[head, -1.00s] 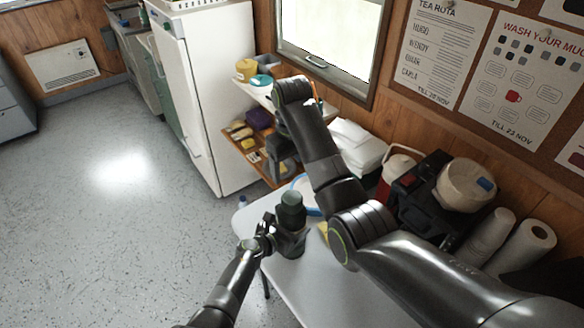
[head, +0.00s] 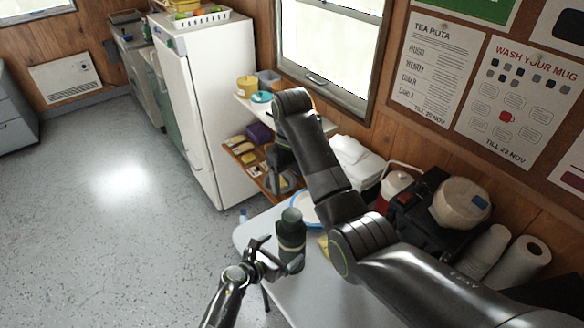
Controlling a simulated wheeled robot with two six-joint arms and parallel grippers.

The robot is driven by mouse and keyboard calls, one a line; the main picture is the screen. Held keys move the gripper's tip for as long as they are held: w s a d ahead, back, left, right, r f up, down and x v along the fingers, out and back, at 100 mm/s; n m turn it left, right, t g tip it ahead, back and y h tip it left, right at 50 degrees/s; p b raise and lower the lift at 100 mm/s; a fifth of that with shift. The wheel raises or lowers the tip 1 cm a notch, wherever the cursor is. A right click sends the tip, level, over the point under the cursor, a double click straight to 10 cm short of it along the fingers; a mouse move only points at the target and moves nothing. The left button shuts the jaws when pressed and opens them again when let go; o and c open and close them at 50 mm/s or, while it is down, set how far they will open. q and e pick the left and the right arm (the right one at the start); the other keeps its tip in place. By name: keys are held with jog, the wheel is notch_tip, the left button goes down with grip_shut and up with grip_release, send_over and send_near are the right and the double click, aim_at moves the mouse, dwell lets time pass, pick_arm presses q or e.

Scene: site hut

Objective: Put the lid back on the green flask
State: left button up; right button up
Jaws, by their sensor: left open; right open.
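The dark green flask (head: 291,238) stands upright near the far left corner of the white table. Its top face looks a little paler than its side. I cannot tell whether this is a lid or the open mouth, and I see no separate lid. My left gripper (head: 268,257) is open just left of the flask, low beside its body, its fingers towards it. My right arm crosses above and to the right of the flask. My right gripper (head: 281,168) is open, dark against the shelves and partly hidden by the arm, beyond and above the flask.
A blue-rimmed round item (head: 304,207) lies behind the flask, and something yellow (head: 323,243) to its right. The red and white jug (head: 393,187), a black machine (head: 418,205) and paper rolls (head: 525,262) line the wall. The table's front (head: 335,295) is clear.

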pick_arm(q)
jog(key=v, duration=1.1)
jog(key=shift+s+a+p, duration=0.2)
jog(key=shift+p, duration=0.1)
jog(key=shift+r, duration=0.1)
